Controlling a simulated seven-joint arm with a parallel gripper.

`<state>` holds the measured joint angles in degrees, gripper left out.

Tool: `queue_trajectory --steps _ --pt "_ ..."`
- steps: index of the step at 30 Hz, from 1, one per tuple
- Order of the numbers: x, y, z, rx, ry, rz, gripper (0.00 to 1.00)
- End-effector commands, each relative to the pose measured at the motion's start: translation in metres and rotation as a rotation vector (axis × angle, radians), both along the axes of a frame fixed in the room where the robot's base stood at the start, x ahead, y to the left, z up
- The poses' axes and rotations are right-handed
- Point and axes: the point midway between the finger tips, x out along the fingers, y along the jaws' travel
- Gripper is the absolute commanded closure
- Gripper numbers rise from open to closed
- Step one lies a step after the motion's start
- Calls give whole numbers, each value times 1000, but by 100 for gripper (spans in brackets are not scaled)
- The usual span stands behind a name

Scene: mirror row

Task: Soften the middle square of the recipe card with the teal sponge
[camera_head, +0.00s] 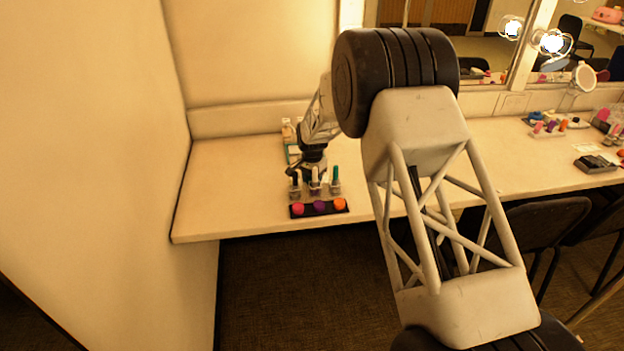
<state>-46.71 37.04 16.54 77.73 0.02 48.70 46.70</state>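A small upright applicator with a teal top (336,174) stands at the right of a short row near the counter's front edge; it looks like the teal sponge. My gripper (314,182) is over the middle of this row, just left of the teal one. It is too small and dark to tell whether its fingers are open or shut, or whether it touches anything. A pale panel with a teal edge (291,154) shows behind my gripper and may be the recipe card. My wrist hides much of it, and its squares cannot be made out.
A black strip with pink, purple and orange rounds (308,210) lies along the counter's front edge. Small bottles (287,130) stand at the back. The counter (235,185) is clear to the left, beside the wall. Chairs (545,225) stand at the right.

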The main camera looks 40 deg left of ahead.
Motion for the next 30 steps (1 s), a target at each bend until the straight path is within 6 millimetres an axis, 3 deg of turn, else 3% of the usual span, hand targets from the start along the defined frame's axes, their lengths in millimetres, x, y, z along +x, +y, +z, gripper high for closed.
queue_trajectory --steps 30 --pt "0 0 63 0 0 0 82"
